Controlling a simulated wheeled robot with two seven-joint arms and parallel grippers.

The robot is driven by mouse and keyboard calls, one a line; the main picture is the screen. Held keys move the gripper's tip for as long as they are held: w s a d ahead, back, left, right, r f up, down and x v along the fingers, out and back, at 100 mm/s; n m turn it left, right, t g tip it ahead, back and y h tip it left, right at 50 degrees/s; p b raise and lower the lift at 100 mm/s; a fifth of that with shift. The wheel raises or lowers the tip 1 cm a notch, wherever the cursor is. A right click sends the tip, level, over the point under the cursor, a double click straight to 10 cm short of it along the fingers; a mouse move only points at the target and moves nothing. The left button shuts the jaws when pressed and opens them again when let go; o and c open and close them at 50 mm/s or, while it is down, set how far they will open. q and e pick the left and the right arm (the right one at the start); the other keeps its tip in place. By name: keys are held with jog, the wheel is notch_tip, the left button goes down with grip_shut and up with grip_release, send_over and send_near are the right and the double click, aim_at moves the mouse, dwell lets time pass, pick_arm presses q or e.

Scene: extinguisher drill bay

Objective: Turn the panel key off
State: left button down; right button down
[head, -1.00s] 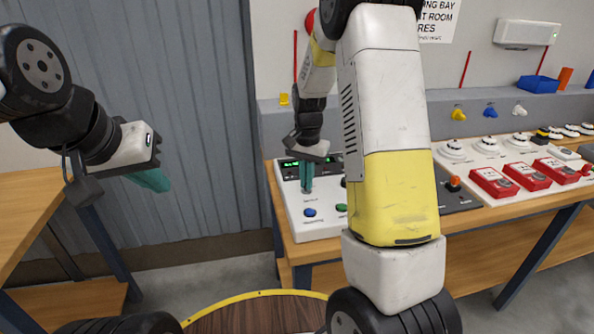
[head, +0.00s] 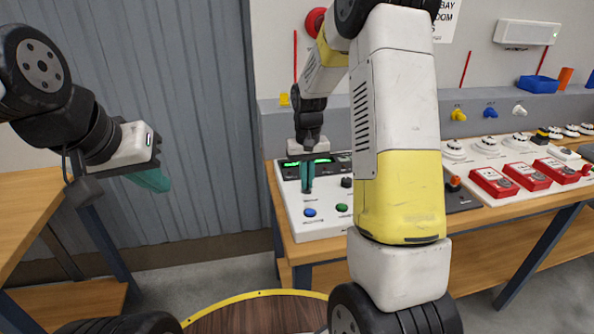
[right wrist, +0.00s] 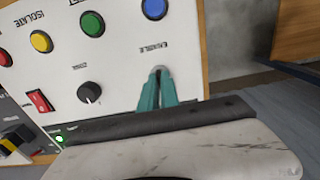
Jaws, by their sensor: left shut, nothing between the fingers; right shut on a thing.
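The white control panel (head: 330,213) stands on the wooden bench, with a lit green display on its upper part. My right gripper (head: 307,190) is shut on the panel key at the panel's upper left; the fingers hide nearly all of the key. In the right wrist view the teal fingers (right wrist: 157,80) meet at the panel face beside the label "ENABLE". My left gripper (head: 160,184) is shut and empty, in the air at the left, well away from the panel.
The panel also carries a blue button (right wrist: 154,8), a green button (right wrist: 92,23), a yellow button (right wrist: 41,41), a black knob (right wrist: 89,92) and a red switch (right wrist: 40,101). Red boxes (head: 493,182) stand on the bench to the right. My right arm hides part of the bench.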

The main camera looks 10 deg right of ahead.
jog(key=shift+w, duration=0.1)
dwell(0.3)
jog(key=c, duration=1.6)
grip_release()
jog(key=shift+r, duration=0.1)
notch_tip(320, 180, up, 7)
jog(key=shift+r, duration=0.35)
